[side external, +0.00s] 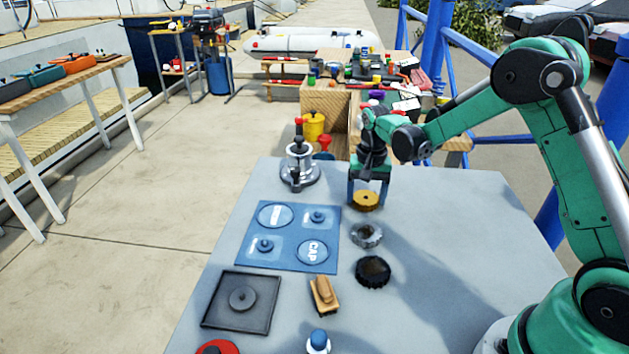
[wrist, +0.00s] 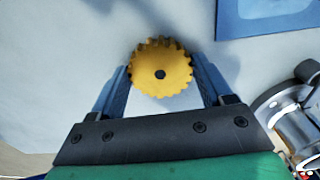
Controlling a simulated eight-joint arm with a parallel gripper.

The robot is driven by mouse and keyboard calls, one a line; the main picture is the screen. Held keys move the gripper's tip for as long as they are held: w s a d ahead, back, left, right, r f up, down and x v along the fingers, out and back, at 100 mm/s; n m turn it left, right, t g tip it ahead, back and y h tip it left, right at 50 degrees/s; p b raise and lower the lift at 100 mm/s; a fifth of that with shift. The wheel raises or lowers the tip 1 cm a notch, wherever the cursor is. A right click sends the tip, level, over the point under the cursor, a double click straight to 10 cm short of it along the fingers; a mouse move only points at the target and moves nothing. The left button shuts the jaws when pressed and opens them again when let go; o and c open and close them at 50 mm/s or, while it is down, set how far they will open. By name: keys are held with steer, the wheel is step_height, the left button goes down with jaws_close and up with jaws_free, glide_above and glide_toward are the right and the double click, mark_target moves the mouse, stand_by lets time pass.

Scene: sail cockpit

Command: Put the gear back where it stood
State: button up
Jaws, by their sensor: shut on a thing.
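The yellow toothed gear (side external: 365,202) is between the two blue fingers of my gripper (side external: 367,194), towards the far side of the grey table. In the wrist view my gripper (wrist: 160,78) is shut on the gear (wrist: 172,88), which lies flat with its dark centre hole facing the camera. I cannot tell whether the gear touches the table. A blue mat (side external: 283,235) lies left of my gripper, with two labelled round spots, one reading CAP, and two spots with small blue pegs. A corner of the mat (wrist: 265,15) shows at the wrist view's upper right.
A grey ring (side external: 376,238) and a black round part (side external: 373,272) lie nearer than the gear. A metal press-like device (side external: 299,165) stands at the far left. A black tray (side external: 209,314) and a wooden block (side external: 323,297) are nearer. The table's right side is clear.

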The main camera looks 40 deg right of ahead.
mark_target(366, 198)
steer(key=o, duration=1.4)
steer(key=shift+c, duration=0.2)
step_height(366, 198, up, 12)
steer(key=s+a+r+n+t, duration=0.1)
steer(key=s+a+n+t, duration=0.6)
steer(key=s, duration=0.5)
steer(key=shift+a+r+n, duration=0.25)
steer(key=shift+a+n, duration=0.75)
steer(key=shift+a, duration=0.3)
